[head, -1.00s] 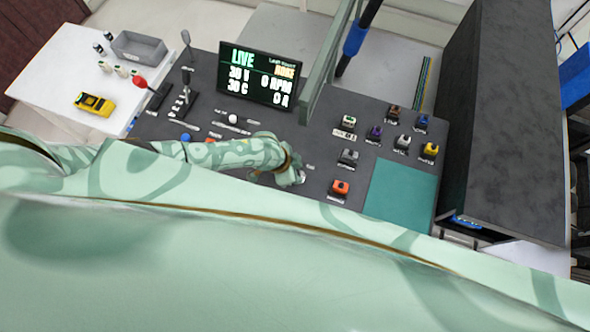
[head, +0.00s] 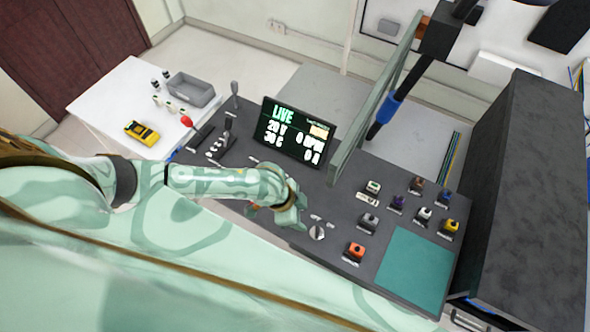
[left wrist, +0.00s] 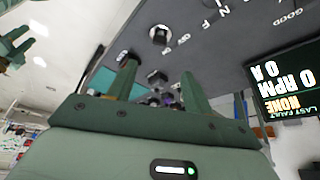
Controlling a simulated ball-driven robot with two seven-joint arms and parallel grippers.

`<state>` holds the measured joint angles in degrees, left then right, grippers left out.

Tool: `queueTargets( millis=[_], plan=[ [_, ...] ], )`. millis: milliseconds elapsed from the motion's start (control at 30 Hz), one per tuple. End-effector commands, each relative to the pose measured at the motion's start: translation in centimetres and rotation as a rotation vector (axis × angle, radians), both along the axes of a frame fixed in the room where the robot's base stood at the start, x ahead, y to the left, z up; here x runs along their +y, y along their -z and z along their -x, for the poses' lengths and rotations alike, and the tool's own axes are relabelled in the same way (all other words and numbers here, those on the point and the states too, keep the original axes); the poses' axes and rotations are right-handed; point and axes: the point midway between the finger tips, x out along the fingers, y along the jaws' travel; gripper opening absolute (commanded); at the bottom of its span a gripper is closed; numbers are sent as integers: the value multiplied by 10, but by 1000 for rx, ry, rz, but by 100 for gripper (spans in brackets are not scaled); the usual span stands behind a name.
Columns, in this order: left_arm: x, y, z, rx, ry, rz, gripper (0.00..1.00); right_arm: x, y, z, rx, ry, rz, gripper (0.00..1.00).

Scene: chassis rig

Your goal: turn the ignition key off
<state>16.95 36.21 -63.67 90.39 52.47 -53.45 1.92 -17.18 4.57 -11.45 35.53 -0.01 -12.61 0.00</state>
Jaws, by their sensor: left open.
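A round pale knob with a bar across it, which looks like the ignition key (head: 317,232), sits on the dark console (head: 330,205). It also shows near the top of the left wrist view (left wrist: 160,35), with white letters beside it. My left gripper (head: 299,214) is just to the left of the knob in the head view, apart from it. In the left wrist view its two green fingers (left wrist: 158,80) are spread with nothing held between them. My right gripper does not show in the head view.
A display (head: 295,132) reading LIVE and 0 RPM stands behind my left gripper. An upright green-grey panel (head: 373,100) rises beside it. An orange-topped switch (head: 355,251) and several others stand to the right, near a teal mat (head: 415,268). Levers (head: 228,128) stand left.

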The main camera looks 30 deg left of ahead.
Motion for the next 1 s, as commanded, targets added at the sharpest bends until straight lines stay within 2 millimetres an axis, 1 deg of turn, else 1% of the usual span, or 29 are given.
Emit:
queueTargets(
  millis=[33,100,233,833,867,933,967,1000],
  plan=[
    [3,-10,2,0,1,0,51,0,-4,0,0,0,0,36],
    [7,-19,4,0,0,0,51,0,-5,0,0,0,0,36],
    [11,-29,6,1,-1,1,51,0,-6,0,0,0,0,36],
    [10,-32,7,0,0,1,51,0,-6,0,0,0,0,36],
    [8,-32,8,-3,3,4,51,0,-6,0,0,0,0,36],
    [-5,-39,10,-26,19,19,51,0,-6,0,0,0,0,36],
    [-16,-45,12,-46,30,31,51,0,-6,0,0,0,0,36],
    [-33,-56,13,-85,43,48,51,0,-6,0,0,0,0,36]
  ],
)
